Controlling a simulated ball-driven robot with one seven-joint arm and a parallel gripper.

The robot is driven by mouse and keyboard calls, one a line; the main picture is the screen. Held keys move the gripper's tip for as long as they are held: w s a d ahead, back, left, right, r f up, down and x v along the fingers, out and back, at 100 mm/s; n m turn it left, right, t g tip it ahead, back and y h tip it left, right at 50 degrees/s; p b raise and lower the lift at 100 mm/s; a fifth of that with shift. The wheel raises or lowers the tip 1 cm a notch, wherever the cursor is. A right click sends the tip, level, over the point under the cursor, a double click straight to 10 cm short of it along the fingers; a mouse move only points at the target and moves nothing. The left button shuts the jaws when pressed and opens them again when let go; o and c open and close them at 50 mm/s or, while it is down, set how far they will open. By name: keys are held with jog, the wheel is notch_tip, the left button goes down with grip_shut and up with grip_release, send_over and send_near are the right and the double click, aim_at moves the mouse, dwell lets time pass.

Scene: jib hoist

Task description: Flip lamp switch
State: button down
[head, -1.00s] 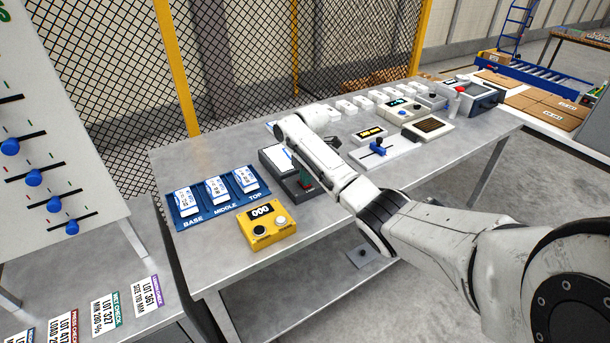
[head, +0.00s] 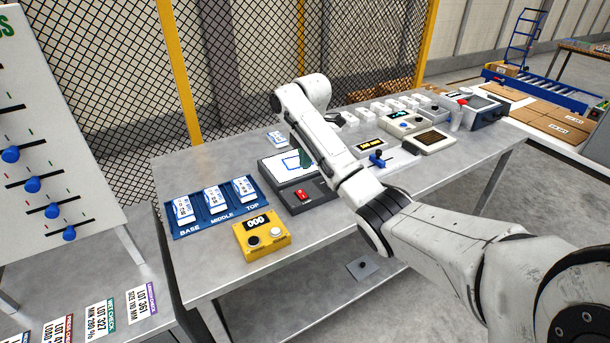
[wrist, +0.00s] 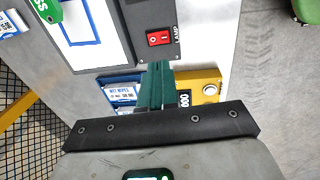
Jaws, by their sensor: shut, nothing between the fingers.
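The lamp switch (head: 302,195) is a red rocker on the front part of a dark grey lamp box (head: 322,192). The wrist view shows the switch (wrist: 158,38) with white marks, beside the word LAMP. I cannot tell which side is pressed. The box's white panel with a blue outline (head: 286,165) lies behind the switch. My gripper (wrist: 160,66) has green fingers, shut and empty, with tips just below the switch in the wrist picture. In the head view my gripper (head: 306,158) shows as a green tip above the box, apart from the switch and partly hidden by my arm.
A yellow counter box (head: 262,234) stands in front of the lamp box. A blue tray (head: 174,222) with white blocks is to the left. A slider device (head: 398,160) and several other boxes stand to the right on the grey table (head: 205,275).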

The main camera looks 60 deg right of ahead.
jog(key=shift+a+r, duration=0.25)
jog(key=shift+r, duration=1)
